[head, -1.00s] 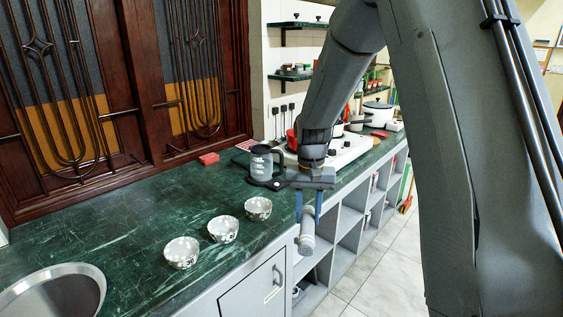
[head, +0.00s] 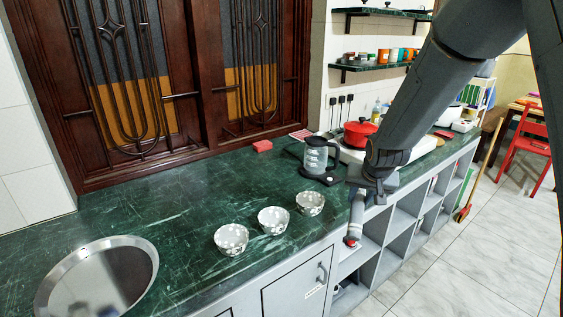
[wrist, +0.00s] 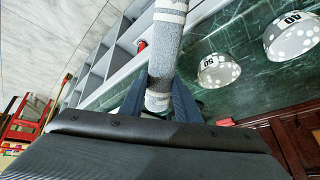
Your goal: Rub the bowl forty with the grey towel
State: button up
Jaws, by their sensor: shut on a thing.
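My gripper (head: 356,215) points down beside the counter's front edge, to the right of the bowls in the head view. In the wrist view it is shut on the rolled grey towel (wrist: 164,60), which has pale bands. Three white patterned bowls stand in a row on the counter: left (head: 231,239), middle (head: 273,220) and right (head: 310,203). In the wrist view, bowl forty (wrist: 292,36) is marked 40, and a bowl marked 50 (wrist: 217,71) is nearer the gripper. Bowl forty appears to be the middle one. The towel is apart from the bowls.
A glass kettle (head: 318,156) stands behind the gripper, with a red pot (head: 358,132) beyond it. A round sink (head: 100,280) is at the left, and a red block (head: 262,146) lies near the doors. Open shelves (head: 405,222) are below the counter.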

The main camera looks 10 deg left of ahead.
jog(key=s+a+r+n+t+y, duration=0.2)
jog(key=a+r+n+t+y, duration=0.3)
jog(key=a, duration=0.7)
jog(key=s+a+r+t+y, duration=0.25)
jog(key=a+r, duration=0.35)
jog(key=a, duration=0.5)
notch_tip(320, 180, down, 9)
jog(key=b, duration=0.5)
jog(key=shift+w+a+g+y, duration=0.15)
jog(key=shift+a+g+y, duration=0.05)
jog(key=shift+g+y, duration=0.2)
jog(key=shift+f+b, duration=0.65)
jog(key=shift+b, duration=0.05)
dwell(0.6)
jog(key=shift+w+a, duration=0.1)
